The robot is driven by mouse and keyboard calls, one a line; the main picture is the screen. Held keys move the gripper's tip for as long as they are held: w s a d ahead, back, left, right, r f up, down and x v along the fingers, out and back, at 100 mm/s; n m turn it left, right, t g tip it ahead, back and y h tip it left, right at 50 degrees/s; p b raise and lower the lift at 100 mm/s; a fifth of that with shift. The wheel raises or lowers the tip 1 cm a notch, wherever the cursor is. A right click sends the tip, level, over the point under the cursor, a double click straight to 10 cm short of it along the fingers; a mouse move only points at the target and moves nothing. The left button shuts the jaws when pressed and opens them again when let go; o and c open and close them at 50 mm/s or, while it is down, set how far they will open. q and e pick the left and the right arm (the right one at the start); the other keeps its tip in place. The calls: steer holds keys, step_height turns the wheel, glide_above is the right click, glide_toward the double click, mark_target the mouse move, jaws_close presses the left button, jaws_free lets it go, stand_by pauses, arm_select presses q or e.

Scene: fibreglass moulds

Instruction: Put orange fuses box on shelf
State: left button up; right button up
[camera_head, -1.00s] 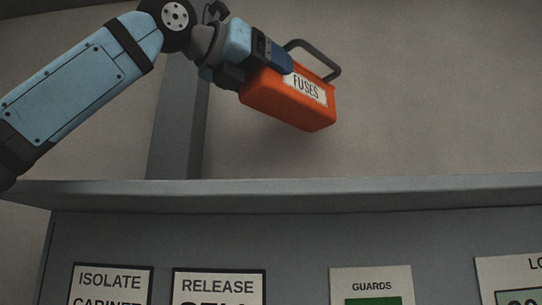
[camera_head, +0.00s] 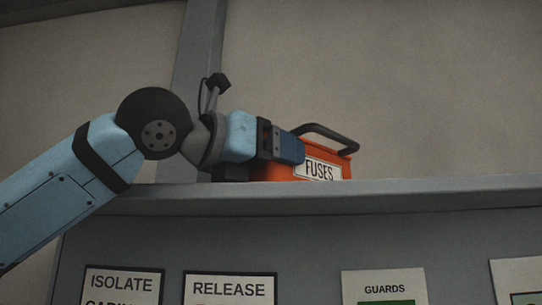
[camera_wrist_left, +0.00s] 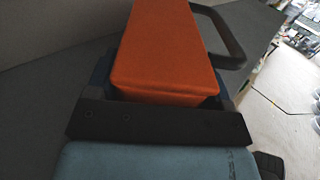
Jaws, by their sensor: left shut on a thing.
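The orange fuses box (camera_head: 346,166) has a white "FUSES" label and a dark handle. It is level at the grey shelf (camera_head: 400,195), its lower part hidden behind the shelf's front edge, so I cannot tell whether it touches the surface. My left gripper (camera_head: 290,148) is shut on the box's left end. In the left wrist view the box (camera_wrist_left: 165,55) lies between the fingers (camera_wrist_left: 160,110), its handle to the right. My right gripper is not in view.
Below the shelf edge is a grey panel with signs reading "ISOLATE" (camera_head: 121,284), "RELEASE" (camera_head: 229,290) and "GUARDS" (camera_head: 384,289). A grey post (camera_head: 198,60) stands behind my arm. The shelf to the right of the box looks clear.

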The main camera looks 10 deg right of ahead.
arm_select(q)
steer(key=shift+d, duration=0.1)
steer(key=o, duration=1.1)
steer(key=shift+f, duration=0.1)
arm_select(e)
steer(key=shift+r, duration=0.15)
arm_select(q)
steer(key=b+v, duration=0.3)
steer(key=v, duration=0.9)
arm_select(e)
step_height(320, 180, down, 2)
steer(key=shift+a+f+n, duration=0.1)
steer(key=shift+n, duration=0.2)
